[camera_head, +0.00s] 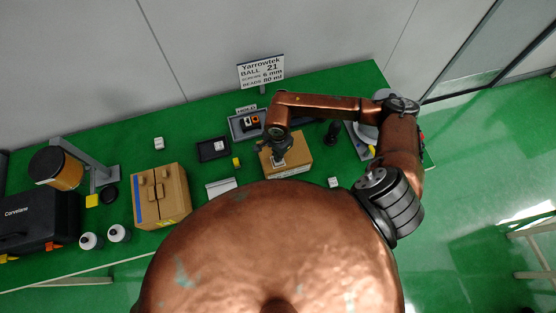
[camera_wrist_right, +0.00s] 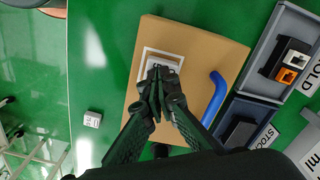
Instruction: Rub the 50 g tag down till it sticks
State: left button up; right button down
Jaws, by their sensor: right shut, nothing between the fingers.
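A tan block (camera_head: 296,152) lies on the green table under my right gripper; it also shows in the right wrist view (camera_wrist_right: 208,48). In the head view the right gripper (camera_head: 279,158) points down over the block. My left gripper is not in view.
A blue bar (camera_wrist_right: 214,98) lies at the block's edge. The HOLD tray (camera_wrist_right: 262,82) and a dark tray (camera_wrist_right: 262,112) stand beside it. A small white cube (camera_wrist_right: 92,118) sits apart. A carton (camera_head: 172,208), black case (camera_head: 40,232) and amber jar (camera_head: 55,170) stand left.

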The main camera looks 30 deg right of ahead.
jog(key=shift+r, duration=0.1)
dwell(0.4)
jog(key=shift+r+p, duration=0.45)
jog(key=shift+r, duration=0.3)
notch_tip(320, 180, up, 6)
jog(key=p, duration=0.2)
jog(key=shift+r, duration=0.2)
dwell(0.3)
